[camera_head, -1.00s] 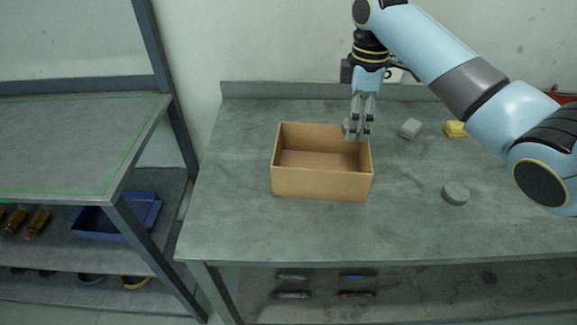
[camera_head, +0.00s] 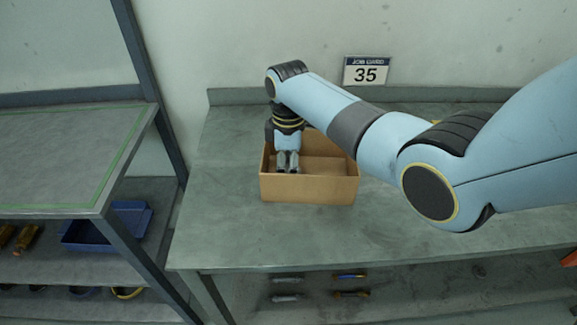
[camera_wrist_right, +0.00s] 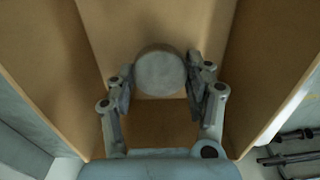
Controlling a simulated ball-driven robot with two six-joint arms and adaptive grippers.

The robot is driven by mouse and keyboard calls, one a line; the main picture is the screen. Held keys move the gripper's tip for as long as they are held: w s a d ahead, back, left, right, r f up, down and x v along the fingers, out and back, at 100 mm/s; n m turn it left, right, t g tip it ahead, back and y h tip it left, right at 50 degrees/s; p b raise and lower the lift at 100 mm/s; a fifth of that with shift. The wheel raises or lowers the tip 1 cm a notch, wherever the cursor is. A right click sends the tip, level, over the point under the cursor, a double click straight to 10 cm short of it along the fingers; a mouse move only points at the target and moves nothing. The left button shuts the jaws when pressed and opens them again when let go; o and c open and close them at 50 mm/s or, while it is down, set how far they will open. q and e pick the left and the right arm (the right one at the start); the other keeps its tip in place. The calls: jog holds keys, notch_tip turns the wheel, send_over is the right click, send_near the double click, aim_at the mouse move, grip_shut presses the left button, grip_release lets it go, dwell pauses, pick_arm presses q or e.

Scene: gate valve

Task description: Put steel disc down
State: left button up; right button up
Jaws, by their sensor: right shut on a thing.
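The steel disc (camera_wrist_right: 160,73) is a round grey piece held between the two fingers of my right gripper (camera_wrist_right: 161,84) in the right wrist view. In the head view my right gripper (camera_head: 288,168) points down inside the left part of the open cardboard box (camera_head: 307,190). The disc is hidden there behind the fingers and the box's front wall. The box walls (camera_wrist_right: 45,60) surround the gripper in the wrist view. I cannot tell whether the disc touches the box floor. My left gripper is not in view.
The box stands on a grey workbench (camera_head: 230,235). My right arm covers much of the bench's right side. A shelf unit (camera_head: 60,160) with a blue tray (camera_head: 105,228) stands at the left. A sign reading 35 (camera_head: 367,70) hangs on the back wall.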

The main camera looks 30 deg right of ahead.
aim_at(288, 170)
jog(key=shift+f, duration=0.1)
jog(key=o, duration=1.5)
jog(key=shift+r, duration=0.6)
notch_tip(288, 170, up, 11)
jog(key=shift+r, duration=0.1)
